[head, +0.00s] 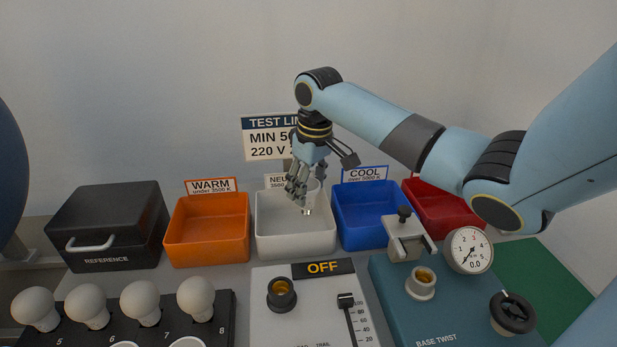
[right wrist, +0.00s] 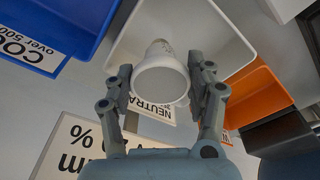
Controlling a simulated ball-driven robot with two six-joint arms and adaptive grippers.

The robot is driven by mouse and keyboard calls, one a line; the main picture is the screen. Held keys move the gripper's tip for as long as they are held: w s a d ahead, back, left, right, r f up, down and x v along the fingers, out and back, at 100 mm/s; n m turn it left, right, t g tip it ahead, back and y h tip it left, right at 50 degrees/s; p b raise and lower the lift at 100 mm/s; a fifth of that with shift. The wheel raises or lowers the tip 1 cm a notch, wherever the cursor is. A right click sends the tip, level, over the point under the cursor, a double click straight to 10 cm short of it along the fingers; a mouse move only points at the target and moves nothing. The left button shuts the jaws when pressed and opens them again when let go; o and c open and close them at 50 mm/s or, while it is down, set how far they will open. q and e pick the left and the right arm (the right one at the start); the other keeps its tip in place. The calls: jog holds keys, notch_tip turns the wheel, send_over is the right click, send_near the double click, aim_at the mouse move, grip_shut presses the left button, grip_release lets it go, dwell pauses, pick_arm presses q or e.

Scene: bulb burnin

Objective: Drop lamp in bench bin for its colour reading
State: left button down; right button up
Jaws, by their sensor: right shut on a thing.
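My right gripper (head: 303,185) points down over the white NEUTRAL bin (head: 295,244), in the middle of the row. It is shut on a white lamp (right wrist: 160,78), which sits between the two fingers in the right wrist view. In the head view the fingers partly hide the lamp, and its metal end points down at the bin. The white bin (right wrist: 222,38) is behind the lamp in the wrist view. The orange WARM bin (head: 207,232) is to its left and the blue COOL bin (head: 364,222) to its right. My left gripper is out of view.
A red bin (head: 445,208) stands at the far right. A black REFERENCE case (head: 108,228) is at left. Several white bulbs (head: 141,300) stand in a front rack. The trail panel (head: 308,330) reads OFF, with an empty socket (head: 282,293). The teal base twist unit (head: 440,315) carries a gauge (head: 468,250).

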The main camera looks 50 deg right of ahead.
aim_at(308, 200)
jog(key=shift+f, duration=1.4)
jog(key=shift+f, duration=0.1)
jog(key=shift+f, duration=0.5)
jog(key=o, duration=1.1)
jog(key=shift+o, duration=0.2)
jog(key=shift+r, duration=0.1)
jog(key=r, duration=0.4)
jog(key=s+r, duration=0.1)
jog(key=r, duration=0.8)
jog(key=shift+s, duration=0.2)
